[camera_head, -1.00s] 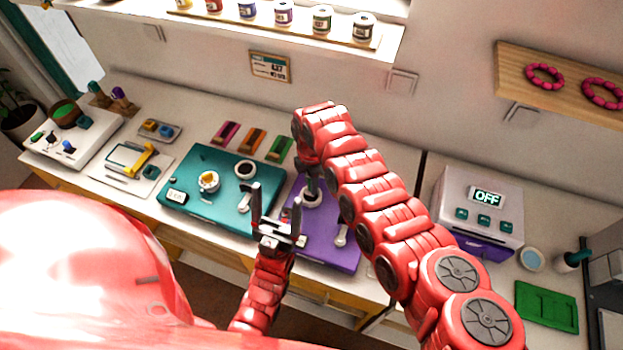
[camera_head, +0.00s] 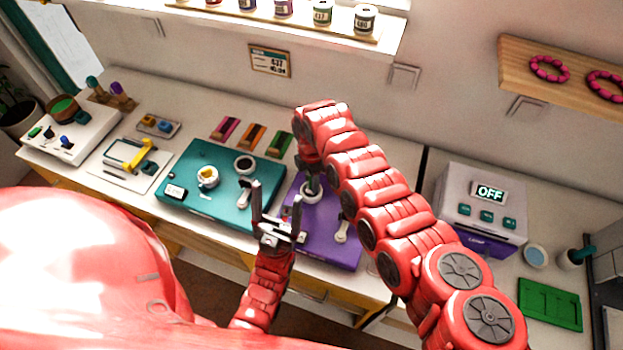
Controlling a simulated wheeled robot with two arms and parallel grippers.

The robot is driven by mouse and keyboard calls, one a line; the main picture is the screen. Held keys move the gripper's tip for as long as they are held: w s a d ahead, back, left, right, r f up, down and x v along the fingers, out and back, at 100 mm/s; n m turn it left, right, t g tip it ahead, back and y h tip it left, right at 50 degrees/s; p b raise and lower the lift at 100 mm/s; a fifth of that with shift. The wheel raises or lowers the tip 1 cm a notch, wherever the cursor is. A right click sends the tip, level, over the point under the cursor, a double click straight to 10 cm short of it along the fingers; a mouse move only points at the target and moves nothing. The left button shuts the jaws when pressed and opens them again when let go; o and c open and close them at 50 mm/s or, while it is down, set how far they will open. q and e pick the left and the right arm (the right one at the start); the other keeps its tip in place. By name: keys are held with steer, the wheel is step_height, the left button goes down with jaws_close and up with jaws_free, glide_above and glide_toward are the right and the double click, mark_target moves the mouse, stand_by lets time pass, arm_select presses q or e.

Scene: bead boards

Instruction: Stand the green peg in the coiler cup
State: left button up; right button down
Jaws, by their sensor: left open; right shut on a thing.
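The green peg (camera_head: 314,186) shows as a short, dark greenish upright piece below the end of my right arm. My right gripper (camera_head: 312,174) is shut on it; the fingers are mostly hidden by the arm. The peg's lower end is at the mouth of a white-rimmed cup (camera_head: 309,198) on the purple board (camera_head: 326,246). I take this to be the coiler cup. Whether the peg touches the cup's bottom is hidden. My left gripper (camera_head: 277,212) is open and empty, fingers up, in front of the boards.
A teal board (camera_head: 215,210) with a dark-mouthed cup (camera_head: 245,164) and a cup of yellow beads (camera_head: 208,177) lies to the left. Green, orange and pink strips lie behind. A grey machine reading OFF (camera_head: 486,200) and a green tray (camera_head: 549,303) stand at the right.

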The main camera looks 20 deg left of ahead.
steer(key=shift+f, duration=0.1)
stand_by(0.3)
steer(key=shift+f+b, duration=0.25)
steer(key=shift+b, duration=0.15)
steer(key=shift+c, duration=1.9)
jaws_free()
steer(key=shift+r, duration=0.1)
steer(key=shift+r+p, duration=2.25)
steer(key=shift+r, duration=1.25)
